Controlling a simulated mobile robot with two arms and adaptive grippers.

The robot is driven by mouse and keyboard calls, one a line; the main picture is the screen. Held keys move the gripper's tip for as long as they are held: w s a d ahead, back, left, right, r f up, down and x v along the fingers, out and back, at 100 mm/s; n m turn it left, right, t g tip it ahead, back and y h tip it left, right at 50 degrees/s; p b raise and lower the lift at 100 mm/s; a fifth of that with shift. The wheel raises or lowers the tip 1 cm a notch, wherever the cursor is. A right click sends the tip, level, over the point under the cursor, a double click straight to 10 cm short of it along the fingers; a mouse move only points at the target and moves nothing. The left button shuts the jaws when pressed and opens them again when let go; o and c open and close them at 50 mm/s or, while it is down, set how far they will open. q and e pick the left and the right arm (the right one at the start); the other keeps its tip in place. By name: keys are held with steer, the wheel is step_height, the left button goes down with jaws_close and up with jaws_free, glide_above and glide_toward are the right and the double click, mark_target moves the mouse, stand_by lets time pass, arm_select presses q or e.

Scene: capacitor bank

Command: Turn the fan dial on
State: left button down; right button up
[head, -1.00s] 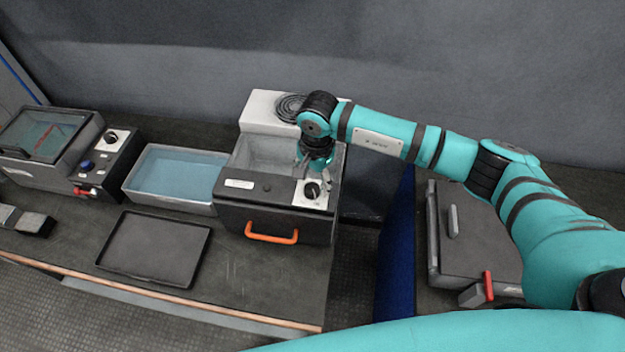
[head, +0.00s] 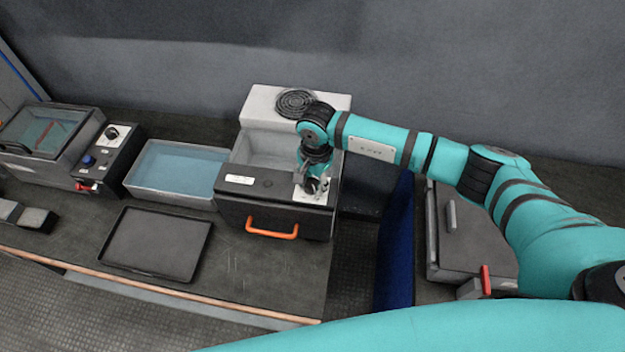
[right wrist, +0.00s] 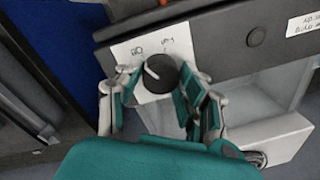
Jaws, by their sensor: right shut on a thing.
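The fan dial (right wrist: 162,72) is a black round knob with a white pointer line, on a white plate (right wrist: 126,50) with small lettering. It is on the dark front top of a grey box (head: 270,220) with a round fan grille (head: 296,103) at the back. My right gripper (head: 314,181) reaches down over the dial, which it mostly hides in the head view. In the right wrist view its fingers (right wrist: 158,78) are on either side of the dial, shut on it. My left gripper is in neither view.
The box has an orange handle (head: 271,234). To its left are a tray of blue liquid (head: 132,188), a black tray (head: 190,273) and a control box with another dial (head: 112,132). A dark gap and blue panel (head: 397,240) lie to the right.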

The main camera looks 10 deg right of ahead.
steer(key=m+b, duration=0.2)
steer(key=shift+f+b, duration=0.2)
steer(key=shift+b, duration=0.1)
steer(key=m+b, duration=0.3)
steer(key=shift+m, duration=0.3)
steer(key=m+b, duration=0.3)
steer(key=shift+m+h, duration=0.3)
steer(key=shift+a+r+m+b, duration=0.1)
steer(key=shift+r+m+b, duration=0.1)
steer(key=shift+m+b, duration=1)
steer(key=shift+r, duration=0.1)
steer(key=o, duration=1.1)
